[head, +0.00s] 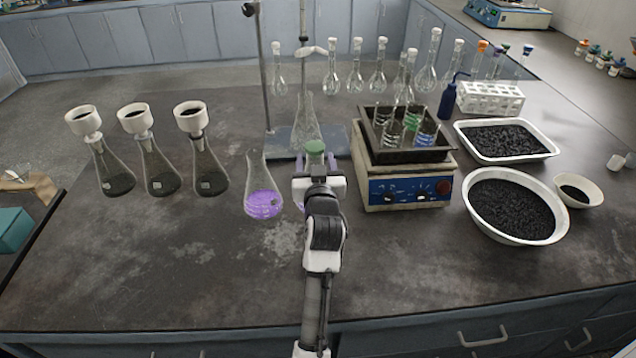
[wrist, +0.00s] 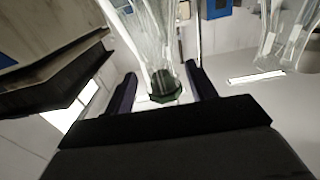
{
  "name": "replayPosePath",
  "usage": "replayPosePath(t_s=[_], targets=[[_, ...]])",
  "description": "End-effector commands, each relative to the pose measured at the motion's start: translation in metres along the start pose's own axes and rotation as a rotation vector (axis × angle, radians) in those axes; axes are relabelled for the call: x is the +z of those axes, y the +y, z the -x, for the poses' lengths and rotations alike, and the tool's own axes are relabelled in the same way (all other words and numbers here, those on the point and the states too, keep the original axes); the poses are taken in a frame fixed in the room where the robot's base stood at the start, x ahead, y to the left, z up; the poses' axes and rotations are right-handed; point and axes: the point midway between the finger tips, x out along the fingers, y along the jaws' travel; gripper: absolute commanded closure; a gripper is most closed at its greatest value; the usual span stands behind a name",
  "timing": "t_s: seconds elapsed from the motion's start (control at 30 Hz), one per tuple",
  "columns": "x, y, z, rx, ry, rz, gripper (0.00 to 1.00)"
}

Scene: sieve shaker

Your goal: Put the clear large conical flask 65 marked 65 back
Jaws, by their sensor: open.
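My gripper (head: 316,172) is open above the middle of the bench. Between its fingers is a clear glass vessel with a green top (head: 315,148). In the wrist view, the vessel's green end (wrist: 166,90) lies between the two dark fingers, with clear glass (wrist: 158,45) widening away from it. My gripper and arm hide most of this vessel in the head view. A clear conical flask (head: 305,125) stands just behind, on the stand's base. Another conical flask (head: 263,203) with purple liquid stands to the left of my gripper. No mark 65 is readable, so I cannot tell which is flask 65.
Close on the right is a hotplate (head: 410,190) with a dark tray of glassware. Several flasks with white funnels (head: 190,118) stand at left. White basins of black granules (head: 512,208) are at right. Volumetric flasks (head: 378,68) line the back. The front left bench is clear.

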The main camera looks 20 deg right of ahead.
Motion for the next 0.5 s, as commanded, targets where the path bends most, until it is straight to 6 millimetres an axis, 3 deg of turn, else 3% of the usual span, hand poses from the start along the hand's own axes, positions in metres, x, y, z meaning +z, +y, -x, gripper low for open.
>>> replayPosePath(t_s=[0.3,0.5], targets=[[0.004,0.0,0.067,0.0,0.0,0.001,0.44],[0.002,0.0,0.091,0.0,-0.001,0.001,0.44]])
